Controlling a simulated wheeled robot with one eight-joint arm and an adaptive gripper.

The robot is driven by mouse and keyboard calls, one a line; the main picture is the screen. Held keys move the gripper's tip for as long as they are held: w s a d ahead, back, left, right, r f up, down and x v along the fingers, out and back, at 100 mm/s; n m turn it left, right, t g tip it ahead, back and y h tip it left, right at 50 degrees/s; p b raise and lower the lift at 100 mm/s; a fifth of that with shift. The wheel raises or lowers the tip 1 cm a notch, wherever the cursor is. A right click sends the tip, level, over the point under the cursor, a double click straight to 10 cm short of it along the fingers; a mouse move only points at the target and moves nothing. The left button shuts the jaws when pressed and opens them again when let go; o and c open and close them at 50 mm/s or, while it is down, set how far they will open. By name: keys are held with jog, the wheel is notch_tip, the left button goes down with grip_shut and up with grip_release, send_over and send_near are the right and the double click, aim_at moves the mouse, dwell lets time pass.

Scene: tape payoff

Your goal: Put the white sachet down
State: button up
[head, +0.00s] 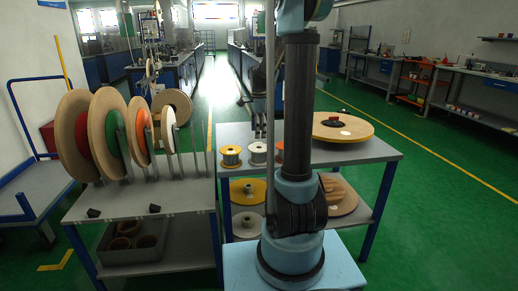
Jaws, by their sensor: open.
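My gripper (261,132) points down over the grey table, partly beside my dark arm column, with its thin dark fingers apart and nothing seen between them. A small pale patch (345,132), which may be the white sachet, lies on the large wooden disc (330,122) at the right of the table. It is too small to tell for sure. The gripper is left of the disc and clear of it.
Several small spools, one of them white (258,153), stand on the grey table (375,150) below the gripper. A rack of upright wooden reels (75,130) stands at the left. Green floor (440,200) is free at the right.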

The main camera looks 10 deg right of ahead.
jog(key=shift+w+f, duration=0.1)
jog(key=shift+f, duration=2.85)
jog(key=c, duration=1.2)
jog(key=shift+r, duration=0.15)
